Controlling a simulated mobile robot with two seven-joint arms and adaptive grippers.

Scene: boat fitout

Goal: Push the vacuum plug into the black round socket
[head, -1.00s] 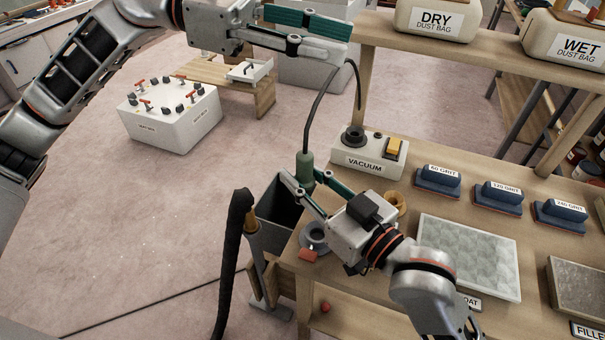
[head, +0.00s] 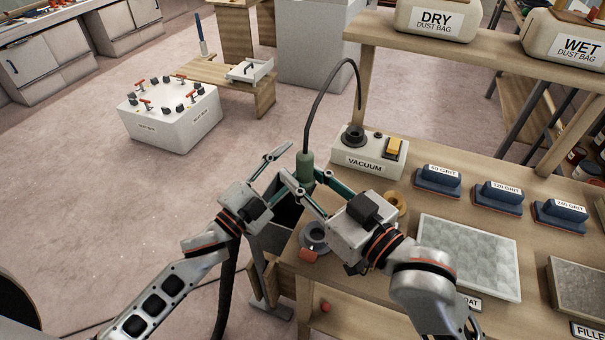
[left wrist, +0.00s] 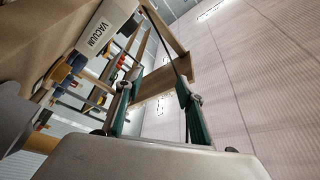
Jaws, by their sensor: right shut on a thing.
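The green vacuum plug (head: 305,167) stands roughly upright in the head view, with a dark cable (head: 318,105) arching up from its top. My right gripper (head: 303,179) is shut on the plug, left of and below the black round socket (head: 354,136). The socket is on top of the white VACUUM box (head: 368,158), apart from the plug. My left gripper (head: 284,163) is just left of the plug, its fingers spread; the left wrist view shows them apart (left wrist: 157,100). The plug's lower end is hidden behind the right gripper.
A yellow switch (head: 394,146) sits beside the socket. Blue sanding blocks (head: 437,180) and a grey tray (head: 468,257) are on the bench to the right. A dark bin (head: 283,216) hangs at the bench's left end.

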